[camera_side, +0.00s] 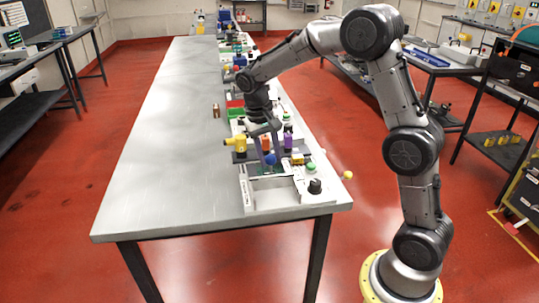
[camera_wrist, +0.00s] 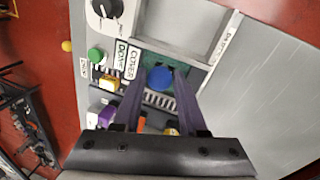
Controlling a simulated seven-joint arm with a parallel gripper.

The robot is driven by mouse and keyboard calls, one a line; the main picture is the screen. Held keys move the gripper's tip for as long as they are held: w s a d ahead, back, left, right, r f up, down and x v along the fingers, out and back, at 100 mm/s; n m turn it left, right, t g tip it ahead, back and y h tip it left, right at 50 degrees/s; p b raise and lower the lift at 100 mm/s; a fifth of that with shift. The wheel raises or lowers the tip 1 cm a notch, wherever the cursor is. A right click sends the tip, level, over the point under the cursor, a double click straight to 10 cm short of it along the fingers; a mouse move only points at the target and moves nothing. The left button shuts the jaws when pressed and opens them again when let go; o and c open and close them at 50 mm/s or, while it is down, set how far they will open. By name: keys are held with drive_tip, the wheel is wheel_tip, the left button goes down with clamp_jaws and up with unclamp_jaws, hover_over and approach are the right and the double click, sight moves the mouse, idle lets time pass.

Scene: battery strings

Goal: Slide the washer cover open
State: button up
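The washer cover seems to be the dark green plate with a round blue knob (camera_wrist: 161,78), beside a "COVER" label (camera_wrist: 133,60) in the wrist view. In the side view the blue knob (camera_side: 270,158) sits low at the front end of the station. My gripper (camera_wrist: 160,84) is open and points down at the knob. Its two dark fingers appear on either side of the knob, with slight gaps visible. I cannot tell whether either finger touches it. In the side view my gripper (camera_side: 267,150) is just above the knob.
An empty grey compartment (camera_side: 270,190) lies in front of the cover. A black dial (camera_side: 315,186), green button (camera_wrist: 96,55) and yellow block (camera_side: 297,158) are at its side. A yellow part (camera_side: 236,143), orange part (camera_side: 265,143) and purple part (camera_side: 288,142) stand close behind. The table (camera_side: 165,150) is clear to the left.

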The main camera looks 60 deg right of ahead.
clamp_jaws()
drive_tip(key=shift+a+r, duration=0.1)
idle(1.0)
